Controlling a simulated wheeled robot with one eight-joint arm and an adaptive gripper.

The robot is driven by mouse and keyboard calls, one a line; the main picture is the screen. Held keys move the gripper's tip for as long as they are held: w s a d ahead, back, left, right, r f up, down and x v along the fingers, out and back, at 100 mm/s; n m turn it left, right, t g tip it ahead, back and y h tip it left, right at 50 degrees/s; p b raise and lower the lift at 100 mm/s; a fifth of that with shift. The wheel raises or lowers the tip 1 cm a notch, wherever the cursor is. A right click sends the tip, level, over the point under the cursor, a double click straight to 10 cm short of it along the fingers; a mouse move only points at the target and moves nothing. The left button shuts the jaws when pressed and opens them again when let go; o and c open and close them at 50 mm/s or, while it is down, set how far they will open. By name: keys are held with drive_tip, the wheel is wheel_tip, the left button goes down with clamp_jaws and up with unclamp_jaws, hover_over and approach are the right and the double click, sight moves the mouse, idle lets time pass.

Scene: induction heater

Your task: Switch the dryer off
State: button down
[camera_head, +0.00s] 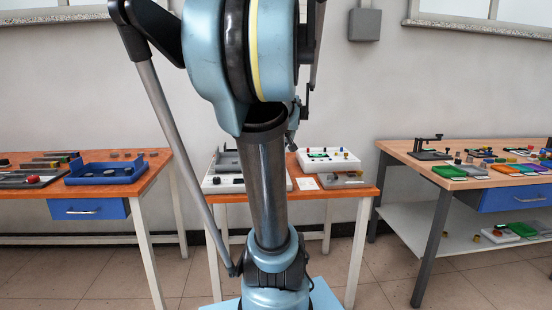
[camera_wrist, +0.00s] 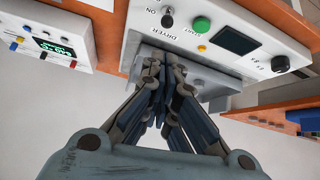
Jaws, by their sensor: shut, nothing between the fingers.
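The dryer's white front panel (camera_wrist: 225,40) fills the upper middle of the wrist view, its lettering upside down. It carries a black knob (camera_wrist: 167,19) beside the ON label, a green START button (camera_wrist: 201,25), a small orange button (camera_wrist: 202,48), a dark screen (camera_wrist: 238,40) and another black knob (camera_wrist: 280,63). My gripper (camera_wrist: 165,68) is shut and empty, its fingertips in front of the panel edge by the DRYER label, apart from the ON knob in the picture. Whether the tips touch the panel I cannot tell. In the head view my arm hides part of the middle table.
A white device with a green display (camera_wrist: 54,47) stands beside the dryer; it also shows in the head view (camera_head: 328,160). The orange middle table (camera_head: 345,191) holds both. A left table (camera_head: 150,171) bears a blue tray (camera_head: 104,172). A right table (camera_head: 422,166) holds several small items.

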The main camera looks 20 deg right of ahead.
drive_tip(key=shift+s+a+r, duration=0.1)
drive_tip(key=shift+s+r, duration=0.35)
drive_tip(key=shift+a, duration=0.1)
